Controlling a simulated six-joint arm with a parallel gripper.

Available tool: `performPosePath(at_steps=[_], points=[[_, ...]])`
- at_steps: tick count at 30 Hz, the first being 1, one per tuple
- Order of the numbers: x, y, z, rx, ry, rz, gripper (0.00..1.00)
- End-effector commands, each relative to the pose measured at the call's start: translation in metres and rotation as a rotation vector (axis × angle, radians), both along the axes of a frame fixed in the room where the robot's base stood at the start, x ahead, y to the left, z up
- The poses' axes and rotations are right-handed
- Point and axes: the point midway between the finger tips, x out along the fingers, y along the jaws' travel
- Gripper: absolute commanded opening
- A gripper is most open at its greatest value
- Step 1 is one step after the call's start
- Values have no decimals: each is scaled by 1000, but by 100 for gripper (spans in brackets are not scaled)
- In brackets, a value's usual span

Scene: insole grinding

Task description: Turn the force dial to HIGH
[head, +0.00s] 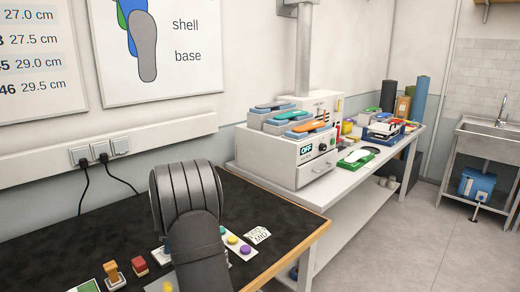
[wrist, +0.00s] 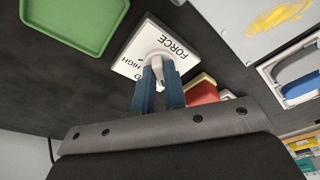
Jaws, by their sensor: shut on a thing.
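The force dial is a light grey knob (wrist: 157,58) on a white plate (wrist: 133,67) in the wrist view. The plate carries the words FORCE and HIGH, and part of another label shows beside my finger. My gripper (wrist: 160,70) has its two blue fingers on either side of the knob and is shut on it. Which mark the knob points at is not clear, since the fingers cover part of the plate. In the head view my dark arm hides the dial and most of the gripper.
A green tray (wrist: 72,22) and a red block (wrist: 200,90) lie near the dial in the wrist view.

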Motion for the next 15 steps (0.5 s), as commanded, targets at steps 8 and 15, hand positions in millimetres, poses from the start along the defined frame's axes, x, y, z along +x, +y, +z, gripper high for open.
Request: performPosePath(at_steps=[8, 15], points=[[1, 0, 0, 0, -5, -309, 0], [2, 0, 1, 3, -8, -560, 2]])
